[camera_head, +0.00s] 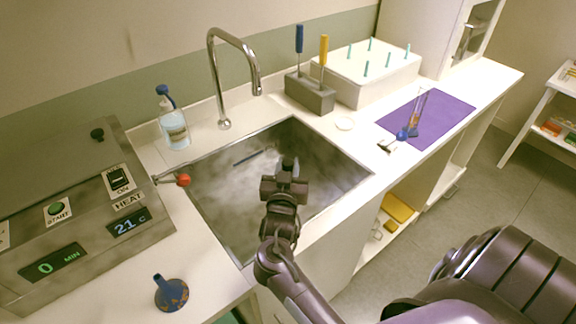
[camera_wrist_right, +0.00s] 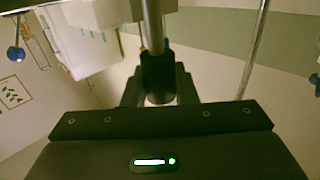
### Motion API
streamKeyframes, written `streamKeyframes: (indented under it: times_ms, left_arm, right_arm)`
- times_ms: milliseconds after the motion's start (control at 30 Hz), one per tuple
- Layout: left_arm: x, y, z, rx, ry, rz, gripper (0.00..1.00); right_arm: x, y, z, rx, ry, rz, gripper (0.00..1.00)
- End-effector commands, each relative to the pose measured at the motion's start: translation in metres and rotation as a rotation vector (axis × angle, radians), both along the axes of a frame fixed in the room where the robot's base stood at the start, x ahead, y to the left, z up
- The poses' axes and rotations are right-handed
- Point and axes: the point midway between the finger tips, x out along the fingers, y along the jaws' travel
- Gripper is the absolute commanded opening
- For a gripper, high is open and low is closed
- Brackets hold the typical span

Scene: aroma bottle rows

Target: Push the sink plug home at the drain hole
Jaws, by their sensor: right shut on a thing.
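The sink (camera_head: 222,212) is a grey metal basin set in the white counter. I cannot tell whether this rod belongs to the sink plug. The plug is not clearly visible, and I cannot make out the drain hole; my gripper and arm cover part of the basin. My left gripper is not in view.
A curved tap (camera_head: 213,75) stands behind the sink. A heater box (camera_head: 85,215) with a red-tipped lever (camera_head: 183,180) is at left. A spray bottle (camera_head: 173,125), tool block (camera_head: 310,93) and purple mat (camera_head: 440,112) stand around. A dark slim thing (camera_head: 249,157) lies in the basin.

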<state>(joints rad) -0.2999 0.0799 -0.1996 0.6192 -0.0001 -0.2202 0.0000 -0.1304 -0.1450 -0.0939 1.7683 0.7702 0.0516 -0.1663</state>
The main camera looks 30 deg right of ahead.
Motion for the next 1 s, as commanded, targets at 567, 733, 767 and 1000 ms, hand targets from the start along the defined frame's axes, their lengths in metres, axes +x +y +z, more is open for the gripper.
streamKeyframes:
  times_ms: [567,733,767,1000]
  left_arm:
    - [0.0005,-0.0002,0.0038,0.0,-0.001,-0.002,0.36]
    - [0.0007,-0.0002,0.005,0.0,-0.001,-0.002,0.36]
    - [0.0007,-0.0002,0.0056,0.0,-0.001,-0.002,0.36]
    - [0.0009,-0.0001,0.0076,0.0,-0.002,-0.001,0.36]
  right_arm:
    - [0.0,0.0,0.0006,0.0,-0.001,0.0,0.0]
    - [0.0,0.0,0.0011,0.0,-0.001,0.0,0.0]
    - [-0.0001,0.0001,0.0014,0.0,-0.001,0.0,0.0]
    - [-0.0001,0.0,0.0009,-0.001,-0.002,0.0,0.0]
